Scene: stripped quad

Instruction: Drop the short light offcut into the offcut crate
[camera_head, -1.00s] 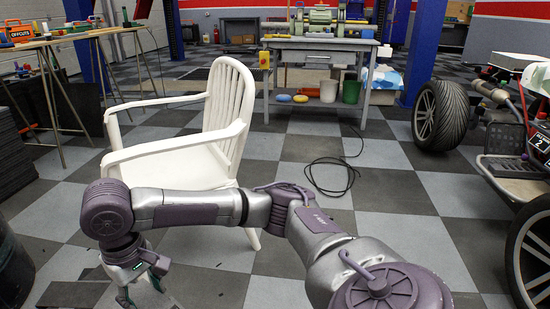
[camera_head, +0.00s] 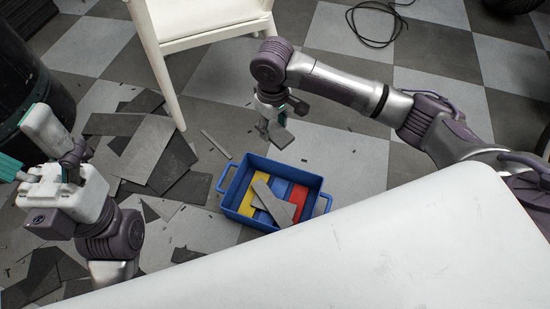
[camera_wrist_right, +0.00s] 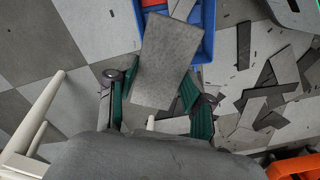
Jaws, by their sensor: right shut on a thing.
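The short light offcut (camera_head: 282,138), a flat grey rectangular piece, is held in my right gripper (camera_head: 272,122), above the floor just beyond the crate. In the right wrist view the offcut (camera_wrist_right: 165,60) sticks out between the green-padded fingers (camera_wrist_right: 155,105). The blue offcut crate (camera_head: 232,206) stands on the floor, nearer than the gripper; its blue wall (camera_wrist_right: 206,45) shows partly behind the offcut in the wrist view. Grey pieces lie inside over yellow, red and blue areas. My left gripper (camera_head: 40,150) is at the left, away from the crate; its jaw opening is unclear.
Several dark grey sheets and scraps (camera_head: 150,150) are strewn on the floor left of the crate. A white chair (camera_head: 205,25) stands beyond it. A dark drum (camera_head: 30,85) is at the far left. A black cable (camera_head: 375,20) lies on the checkered floor at the back.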

